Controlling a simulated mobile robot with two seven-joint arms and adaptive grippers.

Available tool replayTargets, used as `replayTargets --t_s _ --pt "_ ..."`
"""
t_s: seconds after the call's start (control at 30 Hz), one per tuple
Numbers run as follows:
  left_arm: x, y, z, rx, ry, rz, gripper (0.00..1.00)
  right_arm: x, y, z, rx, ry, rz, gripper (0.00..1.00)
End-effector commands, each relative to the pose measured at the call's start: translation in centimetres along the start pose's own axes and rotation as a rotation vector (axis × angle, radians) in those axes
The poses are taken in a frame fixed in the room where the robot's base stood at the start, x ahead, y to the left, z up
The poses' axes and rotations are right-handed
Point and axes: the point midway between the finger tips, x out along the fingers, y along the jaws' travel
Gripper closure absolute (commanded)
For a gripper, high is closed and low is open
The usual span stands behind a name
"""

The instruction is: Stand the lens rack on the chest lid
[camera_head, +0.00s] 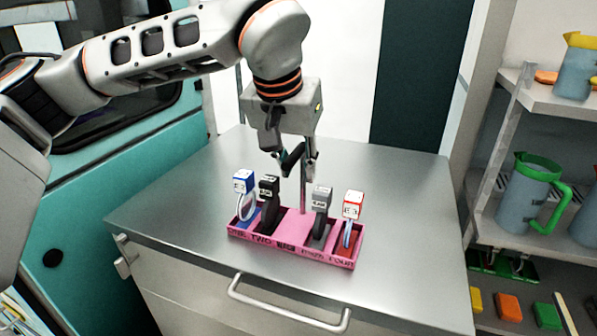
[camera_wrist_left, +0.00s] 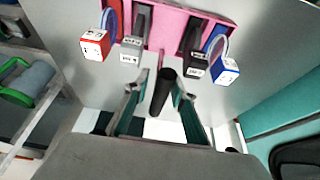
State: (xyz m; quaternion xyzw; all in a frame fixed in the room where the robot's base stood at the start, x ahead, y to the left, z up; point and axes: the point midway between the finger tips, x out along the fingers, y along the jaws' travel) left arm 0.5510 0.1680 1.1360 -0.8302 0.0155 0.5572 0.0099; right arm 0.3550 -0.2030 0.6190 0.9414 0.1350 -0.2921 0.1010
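The lens rack (camera_head: 262,240) is a pink tray with a tall centre post (camera_head: 303,192) and several dark, blue and red loop-shaped pieces with labelled blocks on top. It stands upright, apparently resting on the grey metal lid (camera_head: 180,215) of the chest, near its front edge. My left gripper (camera_head: 297,168) is above the rack at the upper part of the post. In the left wrist view the dark post (camera_wrist_left: 162,92) stands between the two fingers, with gaps showing on both sides. The left gripper looks open around it. My right gripper is not in view.
A handle (camera_head: 288,312) is on the chest front, with a latch (camera_head: 122,262) at left. The lid is clear left, right and behind the rack.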

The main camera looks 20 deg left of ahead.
Motion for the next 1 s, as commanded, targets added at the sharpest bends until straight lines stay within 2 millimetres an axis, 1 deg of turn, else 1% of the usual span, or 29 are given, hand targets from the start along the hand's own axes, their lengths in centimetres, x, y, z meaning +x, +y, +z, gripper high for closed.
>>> replayTargets --t_s 0.03,0.2,0.4,0.5,0.6,1.0 --pt "-1.4 0.0 -0.2 0.0 0.007 0.0 0.76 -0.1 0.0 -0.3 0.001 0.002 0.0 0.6" --pt "-5.0 0.0 -0.2 -0.001 0.007 -0.001 0.76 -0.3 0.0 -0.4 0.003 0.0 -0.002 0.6" --pt "-8.3 0.0 -0.1 -0.001 0.005 -0.001 0.76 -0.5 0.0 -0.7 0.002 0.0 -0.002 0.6" --pt "-9.2 0.0 -0.1 0.0 0.003 0.0 0.76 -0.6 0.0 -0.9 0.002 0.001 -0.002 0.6" --pt "-9.7 0.0 0.0 0.0 0.002 -0.001 0.76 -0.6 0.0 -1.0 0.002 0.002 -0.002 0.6" --pt "-9.8 0.0 0.0 0.0 0.001 0.0 0.76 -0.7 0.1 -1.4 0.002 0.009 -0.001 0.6"
